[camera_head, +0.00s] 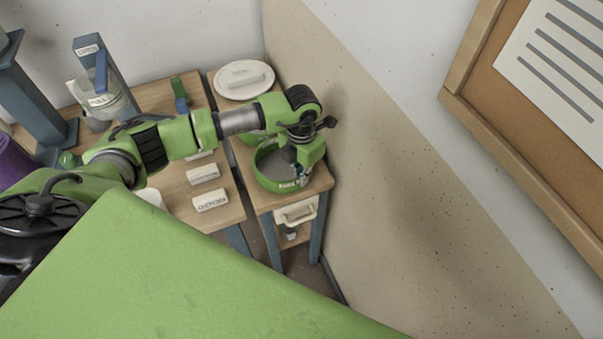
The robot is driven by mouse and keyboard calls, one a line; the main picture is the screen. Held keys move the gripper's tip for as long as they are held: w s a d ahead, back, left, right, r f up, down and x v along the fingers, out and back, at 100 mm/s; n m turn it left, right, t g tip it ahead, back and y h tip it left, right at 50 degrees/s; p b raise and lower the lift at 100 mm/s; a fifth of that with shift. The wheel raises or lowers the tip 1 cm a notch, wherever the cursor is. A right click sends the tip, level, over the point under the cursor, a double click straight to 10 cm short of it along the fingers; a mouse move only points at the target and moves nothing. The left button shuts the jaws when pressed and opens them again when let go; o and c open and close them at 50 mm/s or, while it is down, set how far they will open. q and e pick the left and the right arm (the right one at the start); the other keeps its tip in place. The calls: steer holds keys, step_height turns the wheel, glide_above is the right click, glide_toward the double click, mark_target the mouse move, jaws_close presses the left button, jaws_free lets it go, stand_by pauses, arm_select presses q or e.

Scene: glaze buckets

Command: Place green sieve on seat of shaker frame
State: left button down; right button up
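My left gripper (301,170) points down at the sieve's right rim. Its fingertips are small and partly hidden by the wrist, so I cannot tell whether they are closed on the rim. A blue upright frame (88,46) with a label stands at the back left, with a clear container (104,103) marked FULL at it. I cannot tell whether this is the shaker frame, and no seat shows clearly. My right gripper is out of view.
A white lid (244,80) lies behind the sieve. The wooden bench (217,216) at left carries white labelled blocks (211,200) and a green-and-blue tool (181,95). A beige wall (400,190) closes the right side. A blue post (30,100) stands far left.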

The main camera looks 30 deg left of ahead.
arm_select(q)
steer(key=shift+f, duration=0.1)
steer(key=c, duration=2.3)
jaws_free()
